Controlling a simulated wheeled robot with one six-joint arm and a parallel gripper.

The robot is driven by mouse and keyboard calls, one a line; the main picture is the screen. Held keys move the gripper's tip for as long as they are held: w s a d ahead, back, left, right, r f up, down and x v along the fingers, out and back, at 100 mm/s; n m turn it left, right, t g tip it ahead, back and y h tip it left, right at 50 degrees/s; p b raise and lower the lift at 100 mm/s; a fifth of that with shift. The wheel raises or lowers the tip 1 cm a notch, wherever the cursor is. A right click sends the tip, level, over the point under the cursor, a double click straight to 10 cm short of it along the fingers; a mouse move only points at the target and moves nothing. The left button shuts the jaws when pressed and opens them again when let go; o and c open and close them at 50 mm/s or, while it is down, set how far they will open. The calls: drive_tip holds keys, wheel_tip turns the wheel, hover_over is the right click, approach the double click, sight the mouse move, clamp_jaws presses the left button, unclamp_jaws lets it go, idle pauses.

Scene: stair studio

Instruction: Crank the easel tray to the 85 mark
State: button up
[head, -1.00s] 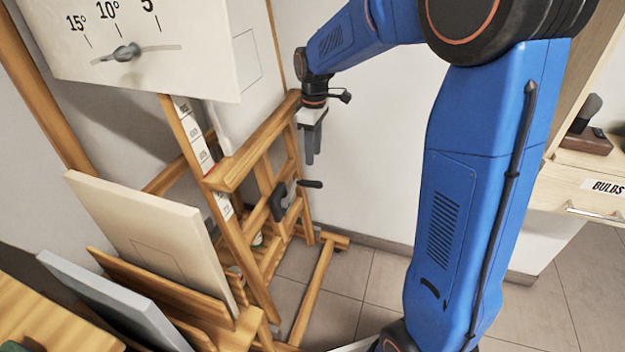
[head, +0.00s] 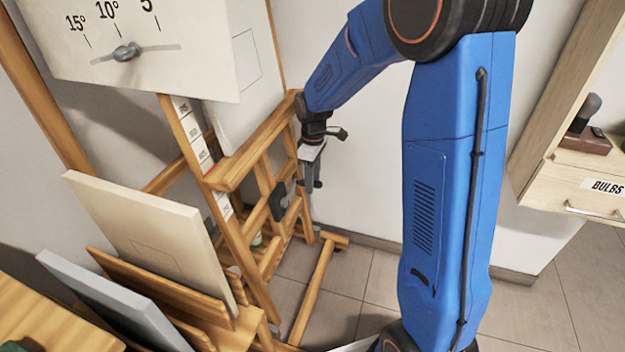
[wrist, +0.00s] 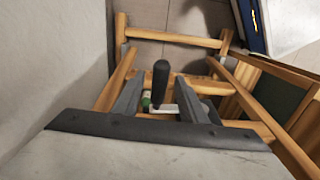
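The wooden easel's tray (head: 255,145) is the ledge on the easel, beside a white scale strip (head: 196,140). A small red mark shows on the strip by the tray; its figures are too small to read. Below the tray is the dark crank housing (head: 278,203). My gripper (head: 309,182) points down at the crank, partly covering it in the head view. In the wrist view, the dark crank handle (wrist: 161,83) stands between the two fingers of my gripper (wrist: 164,98), which are apart with gaps on both sides.
A canvas board (head: 140,235) leans in a wooden rack at the left front. A board with an angle dial (head: 127,52) is above. A drawer unit marked BULBS (head: 590,190) stands at the right. The floor right of the easel foot (head: 318,285) is clear.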

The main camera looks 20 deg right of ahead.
sight(315, 187)
clamp_jaws()
drive_tip(key=shift+w+d+f+g+y, duration=0.1)
drive_tip(key=shift+d+f+g+y, duration=0.1)
drive_tip(key=shift+f+g+y, duration=0.3)
drive_tip(key=shift+d+f+m+g+y, duration=0.1)
drive_tip(key=shift+f+m+g+y, duration=0.2)
drive_tip(key=shift+f+g+y, duration=0.35)
drive_tip(key=shift+f+g, duration=0.35)
drive_tip(key=shift+f, duration=0.65)
